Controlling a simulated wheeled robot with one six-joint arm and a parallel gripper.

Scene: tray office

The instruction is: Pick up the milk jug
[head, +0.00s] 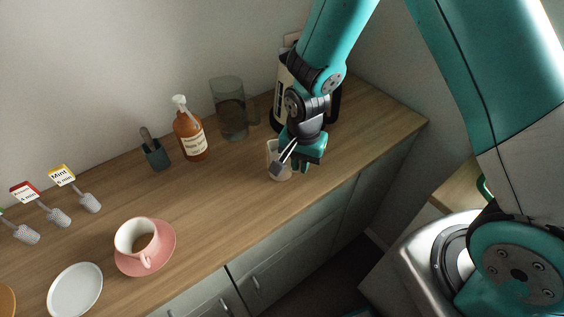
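A small pale jug (285,176), which looks like the milk jug, stands upright on the wooden counter (205,215) near its front edge, right of the middle. My gripper (288,166) is right at the jug, reaching down from the upper right. A grey finger crosses in front of the jug, and darker gripper parts show at its right side. The gripper hides much of the jug, including its handle if it has one. I cannot tell whether the fingers touch it or are closed on it.
A dark and cream appliance (278,105) stands behind the gripper. A clear glass pitcher (231,110), an amber pump bottle (190,135) and a dark holder (156,155) stand along the wall. A pink cup and saucer (168,248) and a white plate (75,290) lie left.

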